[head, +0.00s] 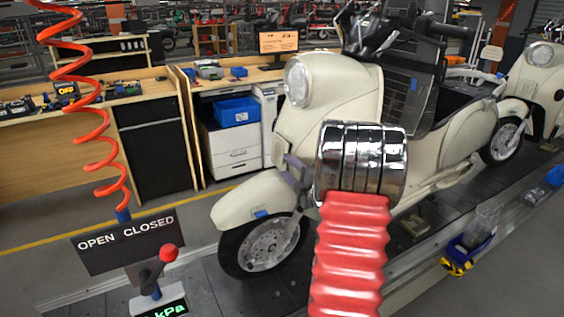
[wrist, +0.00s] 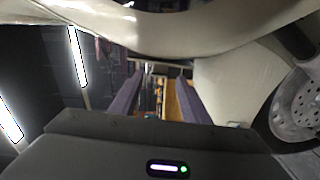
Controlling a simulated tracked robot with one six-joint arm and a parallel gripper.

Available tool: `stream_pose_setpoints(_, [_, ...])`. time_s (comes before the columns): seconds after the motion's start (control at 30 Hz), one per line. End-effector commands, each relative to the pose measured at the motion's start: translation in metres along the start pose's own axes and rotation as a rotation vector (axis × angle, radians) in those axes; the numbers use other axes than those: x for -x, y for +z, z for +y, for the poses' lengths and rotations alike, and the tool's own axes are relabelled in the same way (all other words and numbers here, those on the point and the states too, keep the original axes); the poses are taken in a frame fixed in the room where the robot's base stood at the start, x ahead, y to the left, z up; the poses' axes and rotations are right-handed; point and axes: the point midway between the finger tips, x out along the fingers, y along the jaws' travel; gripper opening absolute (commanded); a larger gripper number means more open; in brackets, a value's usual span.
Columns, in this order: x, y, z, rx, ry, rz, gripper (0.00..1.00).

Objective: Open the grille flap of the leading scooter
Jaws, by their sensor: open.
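The leading scooter (head: 335,100) is cream, with a round headlight, and stands upright on the conveyor. A dark panel with a grid of lines (head: 405,92) shows behind its front shield. I cannot tell for certain that this is the grille flap, or whether it is shut. My gripper (head: 292,168) is low at the scooter's front shield, above the front wheel, partly hidden by my chrome wrist. In the wrist view my gripper (wrist: 160,75) is open, with nothing between its two grey-purple fingers. Cream bodywork (wrist: 190,28) lies just above them, and the front wheel (wrist: 297,110) is at right.
A second cream scooter (head: 545,85) stands behind at right. A red coiled hose (head: 95,130) hangs at left, above an "OPEN CLOSED" sign (head: 127,242) and a red-knobbed lever (head: 168,253). Workbenches line the back.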

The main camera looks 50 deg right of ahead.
Motion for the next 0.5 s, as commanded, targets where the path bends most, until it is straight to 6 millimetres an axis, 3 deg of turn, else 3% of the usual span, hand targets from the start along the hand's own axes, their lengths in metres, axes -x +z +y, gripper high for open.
stream_pose_setpoints(0.23, [-0.037,0.0,-0.001,0.0,0.0,0.0,0.42])
stream_pose_setpoints(0.5, [-0.054,0.001,0.0,-0.002,0.0,-0.002,0.42])
